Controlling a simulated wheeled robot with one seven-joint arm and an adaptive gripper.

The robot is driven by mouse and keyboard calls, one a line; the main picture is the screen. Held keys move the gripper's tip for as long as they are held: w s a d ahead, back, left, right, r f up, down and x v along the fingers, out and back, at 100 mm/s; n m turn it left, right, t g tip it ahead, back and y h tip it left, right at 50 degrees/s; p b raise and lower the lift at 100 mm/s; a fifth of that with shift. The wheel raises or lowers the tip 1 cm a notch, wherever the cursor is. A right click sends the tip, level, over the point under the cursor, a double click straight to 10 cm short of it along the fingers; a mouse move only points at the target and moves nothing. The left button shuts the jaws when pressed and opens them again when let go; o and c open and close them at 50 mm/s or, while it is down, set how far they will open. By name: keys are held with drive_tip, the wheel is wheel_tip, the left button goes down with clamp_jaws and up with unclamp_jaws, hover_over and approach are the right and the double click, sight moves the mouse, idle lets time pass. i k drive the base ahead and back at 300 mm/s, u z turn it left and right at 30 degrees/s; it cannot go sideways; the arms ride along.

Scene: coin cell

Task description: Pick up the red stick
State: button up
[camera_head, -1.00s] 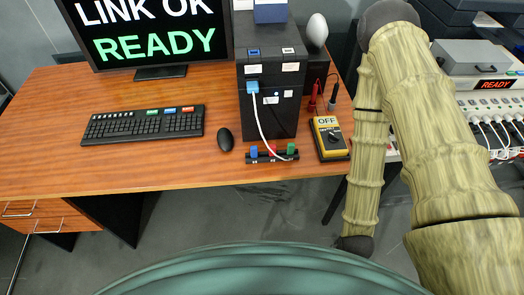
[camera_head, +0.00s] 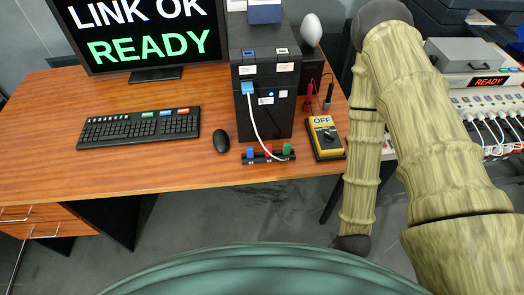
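A small black rack (camera_head: 258,160) lies near the front edge of the wooden desk, in front of the black tower. It holds a blue stick (camera_head: 250,152), a red stick (camera_head: 267,149) and a green stick (camera_head: 287,148). The red stick is in the middle and very small in view, partly hidden by a white cable that runs down to the rack. My arm comes down on the right, beyond the desk's right part. My gripper is not visible, so its state does not show.
The black tower (camera_head: 262,115) stands behind the rack. A yellow multimeter (camera_head: 325,138) lies right of it and a mouse (camera_head: 221,141) left. A keyboard (camera_head: 138,128) and monitor (camera_head: 150,35) are farther left. The desk (camera_head: 130,172) is clear in front of the keyboard.

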sight(270, 146)
drive_tip(key=z, duration=0.5)
drive_tip(key=k, duration=1.1)
drive_tip(key=u, duration=1.2)
drive_tip(key=i, duration=0.5)
drive_tip(key=z, duration=0.05)
